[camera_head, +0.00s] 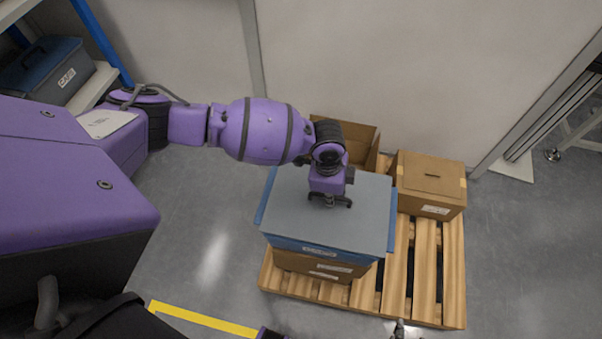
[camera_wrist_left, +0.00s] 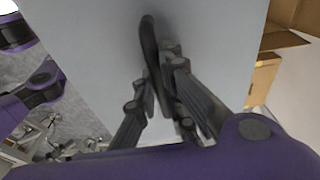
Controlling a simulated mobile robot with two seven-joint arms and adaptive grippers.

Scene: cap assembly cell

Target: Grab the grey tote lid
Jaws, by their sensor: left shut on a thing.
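The grey tote lid (camera_head: 290,215) lies flat on the blue tote (camera_head: 290,243) on top of the stack. It fills much of the left wrist view (camera_wrist_left: 215,50). My left gripper (camera_head: 329,204) points down at the lid's middle. In the left wrist view its fingers (camera_wrist_left: 160,85) are closed around the dark handle (camera_wrist_left: 149,35) on the lid. The lid looks seated on the tote.
The tote stands on a cardboard box (camera_head: 290,263) on a wooden pallet (camera_head: 424,270). A closed carton (camera_head: 431,180) is at its right, an open carton (camera_head: 360,138) behind. A shelf with another lidded tote (camera_head: 45,70) is at the upper left. The floor left of the pallet is clear.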

